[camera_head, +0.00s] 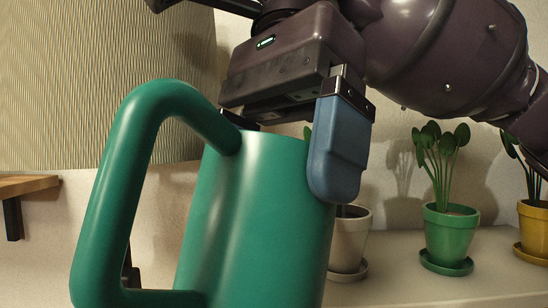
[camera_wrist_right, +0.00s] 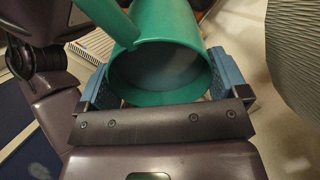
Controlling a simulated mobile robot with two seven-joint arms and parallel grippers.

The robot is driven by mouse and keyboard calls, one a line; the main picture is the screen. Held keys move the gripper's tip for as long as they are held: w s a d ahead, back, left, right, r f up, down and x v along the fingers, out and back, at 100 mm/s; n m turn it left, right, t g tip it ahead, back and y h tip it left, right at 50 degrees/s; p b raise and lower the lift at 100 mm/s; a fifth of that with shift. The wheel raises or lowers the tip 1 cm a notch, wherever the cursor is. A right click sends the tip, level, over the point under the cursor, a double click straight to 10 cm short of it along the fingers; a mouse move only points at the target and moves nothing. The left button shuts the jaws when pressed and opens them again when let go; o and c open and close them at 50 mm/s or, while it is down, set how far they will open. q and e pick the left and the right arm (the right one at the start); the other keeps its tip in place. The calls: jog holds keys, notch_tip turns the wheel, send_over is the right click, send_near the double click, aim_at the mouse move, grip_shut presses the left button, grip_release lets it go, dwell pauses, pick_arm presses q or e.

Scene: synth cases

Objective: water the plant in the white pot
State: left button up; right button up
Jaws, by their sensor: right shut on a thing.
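A large green can (camera_head: 255,225) with a thick loop handle on its left fills the front of the head view. My right gripper (camera_head: 285,150) is shut on it near the rim, with a blue finger on its right side. In the right wrist view, the can's open round mouth (camera_wrist_right: 160,72) lies between both blue fingers; its inside looks grey, and I cannot tell whether water is in it. The white pot (camera_head: 350,238) stands behind the can, partly covered by it and the finger. Only a scrap of its plant (camera_head: 307,132) shows. My left gripper is not in view.
A green pot (camera_head: 450,236) with a leafy plant stands right of the white pot, and a yellow pot (camera_head: 535,228) stands at the right edge. All share a pale ledge (camera_head: 420,286) by the wall. A wooden shelf (camera_head: 25,185) juts in at left.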

jog(key=shift+f, duration=0.1)
jog(key=shift+s+a+f+t+h+b, duration=0.1)
jog(key=shift+s+f+t+h+b, duration=0.1)
jog(key=shift+f+t+h+b, duration=0.6)
jog(key=shift+f+t, duration=0.4)
jog(key=shift+f, duration=0.15)
jog(key=shift+w+r+t+p, duration=0.15)
jog(key=shift+r+t+p, duration=0.15)
jog(key=shift+r+p, duration=0.3)
jog(key=shift+r+h, duration=0.3)
jog(key=shift+r, duration=0.25)
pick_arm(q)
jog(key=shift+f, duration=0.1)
pick_arm(e)
jog(key=shift+r, duration=0.2)
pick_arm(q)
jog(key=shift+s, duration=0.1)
